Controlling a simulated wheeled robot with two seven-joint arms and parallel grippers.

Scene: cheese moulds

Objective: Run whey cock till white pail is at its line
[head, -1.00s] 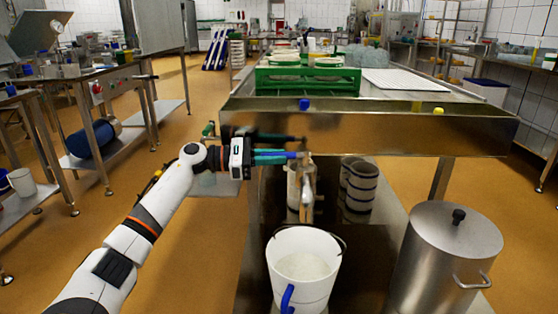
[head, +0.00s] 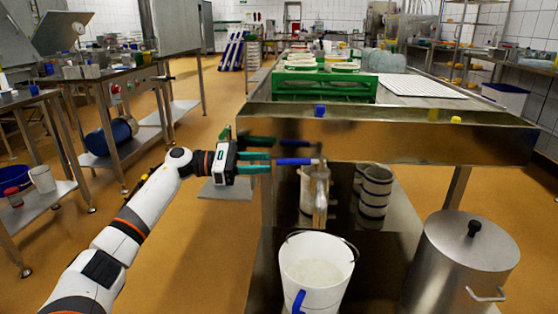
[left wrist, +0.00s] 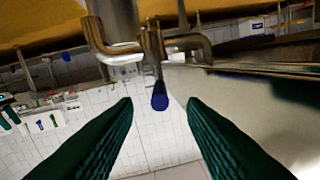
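The whey cock's blue lever (head: 296,161) lies level, pointing left from the metal cock under the front of the steel table. Its blue end (left wrist: 159,97) also shows in the left wrist view, beyond and between the fingertips. My left gripper (head: 271,163) is open and empty, just left of the lever's end; the fingers (left wrist: 160,103) stand apart with a gap around the blue end. The white pail (head: 316,275) stands upright below the spout (head: 320,195), with pale whey inside below the rim. I cannot make out its line or a stream. My right gripper is out of view.
A lidded steel can (head: 462,262) stands right of the pail. Banded moulds (head: 374,192) stand behind on the lower shelf. A green rack (head: 320,88) sits on the steel table (head: 400,120). Open floor lies to the left.

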